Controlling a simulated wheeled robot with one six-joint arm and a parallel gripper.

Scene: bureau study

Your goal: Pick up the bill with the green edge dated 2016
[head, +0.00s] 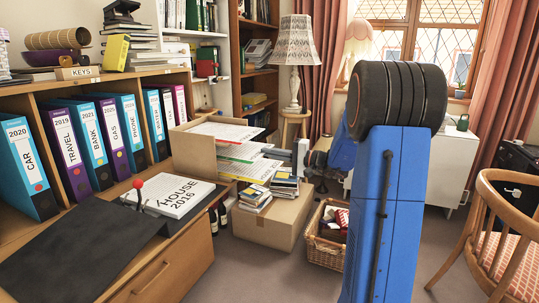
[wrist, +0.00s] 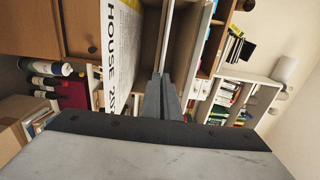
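Several paper sheets (head: 228,132) with red, yellow and green edges lie spread in and over an open cardboard box in the head view. A green-edged sheet (head: 236,159) shows low in this pile, mostly covered; its date is too small to read. A white block of paper marked HOUSE 2016 (head: 172,197) lies on the desk, left of the box.
A wicker basket (head: 325,245) stands on the floor. Labelled binders (head: 90,140) fill the shelf at left. A lamp (head: 296,55) stands behind; a wooden chair (head: 490,230) is at right.

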